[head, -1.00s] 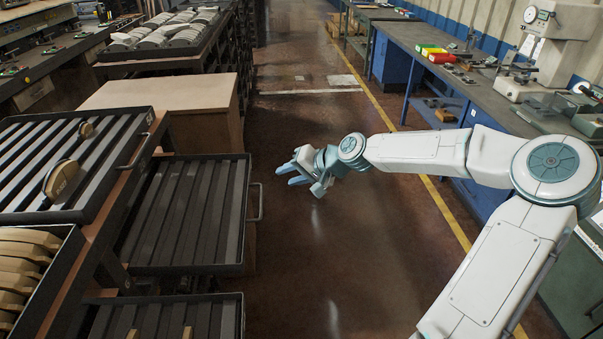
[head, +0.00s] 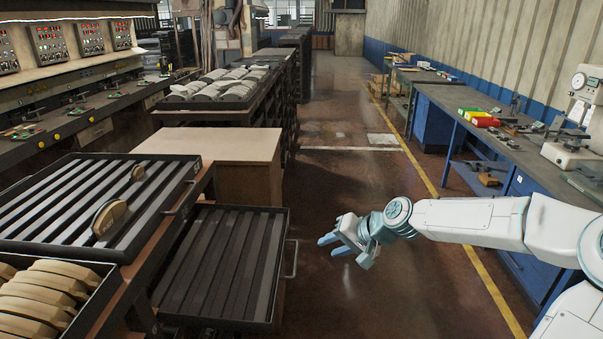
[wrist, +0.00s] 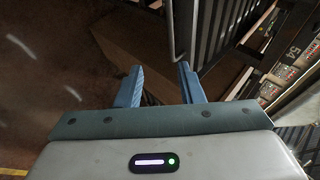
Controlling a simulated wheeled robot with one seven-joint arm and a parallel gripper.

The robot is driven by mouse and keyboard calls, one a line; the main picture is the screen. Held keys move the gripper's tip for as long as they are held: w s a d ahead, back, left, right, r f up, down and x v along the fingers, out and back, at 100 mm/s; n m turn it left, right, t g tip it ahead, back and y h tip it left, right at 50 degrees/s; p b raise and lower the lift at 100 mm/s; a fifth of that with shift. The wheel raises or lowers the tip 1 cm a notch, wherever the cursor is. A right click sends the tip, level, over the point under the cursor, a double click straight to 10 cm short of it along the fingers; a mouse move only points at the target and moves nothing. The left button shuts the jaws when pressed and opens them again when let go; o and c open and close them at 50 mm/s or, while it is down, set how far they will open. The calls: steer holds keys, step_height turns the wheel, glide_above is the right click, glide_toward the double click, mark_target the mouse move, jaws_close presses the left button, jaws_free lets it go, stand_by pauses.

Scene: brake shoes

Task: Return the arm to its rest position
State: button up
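My gripper (head: 336,244) is at the end of my white arm, which reaches in from the right of the head view. It hangs over the aisle floor, to the right of the pulled-out slatted tray (head: 226,262) and apart from it. In the wrist view my gripper (wrist: 160,84) has two blue fingers standing apart with nothing between them. Brake shoes lie on the left: two stand on the upper slatted tray (head: 62,232), the nearer one (head: 110,218) larger, and several tan ones (head: 45,298) fill a tray at the lower left.
A wooden-topped cabinet (head: 215,146) and a rack of grey brake shoes (head: 222,84) stand beyond the trays. A workbench (head: 510,150) with blue cabinets lines the right side. The aisle floor (head: 345,190) between is clear. The pulled-out tray's handle (head: 291,258) juts into the aisle.

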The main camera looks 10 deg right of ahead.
steer(key=s+a+f+n+g+h, duration=0.35)
steer(key=s+f+h, duration=0.2)
steer(key=s, duration=0.35)
steer(key=s+d+r+h, duration=0.1)
steer(key=s+r, duration=0.4)
steer(key=s, duration=0.4)
steer(key=s+d+r+t+h, duration=0.1)
steer(key=s+d+r, duration=0.1)
steer(key=s+r, duration=0.4)
steer(key=s, duration=0.2)
steer(key=shift+s+d+r, duration=0.15)
steer(key=shift+s+r, duration=0.1)
steer(key=shift+s, duration=0.15)
steer(key=shift+n, duration=0.35)
